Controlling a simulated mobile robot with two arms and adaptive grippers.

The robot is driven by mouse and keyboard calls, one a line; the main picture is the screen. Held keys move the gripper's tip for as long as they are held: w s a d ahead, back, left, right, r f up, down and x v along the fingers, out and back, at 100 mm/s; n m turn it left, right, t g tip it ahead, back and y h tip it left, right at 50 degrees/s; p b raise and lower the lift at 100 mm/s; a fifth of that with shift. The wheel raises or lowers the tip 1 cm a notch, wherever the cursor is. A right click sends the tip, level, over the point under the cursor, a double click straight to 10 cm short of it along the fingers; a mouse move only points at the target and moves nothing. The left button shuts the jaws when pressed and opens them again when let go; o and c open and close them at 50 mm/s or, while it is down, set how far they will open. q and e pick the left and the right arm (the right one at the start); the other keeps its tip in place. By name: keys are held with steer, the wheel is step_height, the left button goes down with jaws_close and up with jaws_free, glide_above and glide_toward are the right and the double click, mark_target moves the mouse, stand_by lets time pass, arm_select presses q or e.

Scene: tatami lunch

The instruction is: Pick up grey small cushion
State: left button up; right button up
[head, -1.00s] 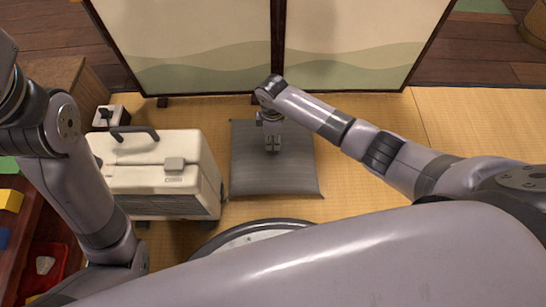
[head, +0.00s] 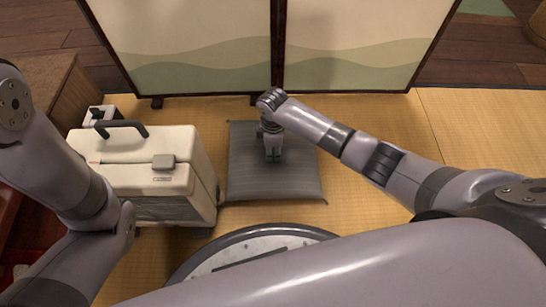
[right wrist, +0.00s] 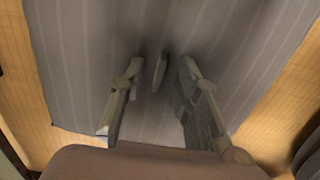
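The grey small cushion (head: 273,184) lies flat on the tatami in front of the folding screen, in the middle of the head view. My right gripper (head: 272,157) points down over its middle. In the right wrist view the striped grey cloth of the cushion (right wrist: 230,30) fills most of the picture. The two fingers of the right gripper (right wrist: 160,66) stand apart there, close to the cloth. A small pale upright piece (right wrist: 158,72) shows between them; I cannot tell what it is. Contact with the cloth is unclear. My left gripper is out of view.
A white case (head: 150,165) with a dark handle stands close to the cushion's left side. The folding screen (head: 365,45) stands behind it. A wooden cabinet (head: 45,90) is at the far left. Tatami (head: 440,110) at the right is clear.

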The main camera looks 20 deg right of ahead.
steer(key=shift+c, duration=0.5)
jaws_close()
steer(key=shift+r, duration=0.1)
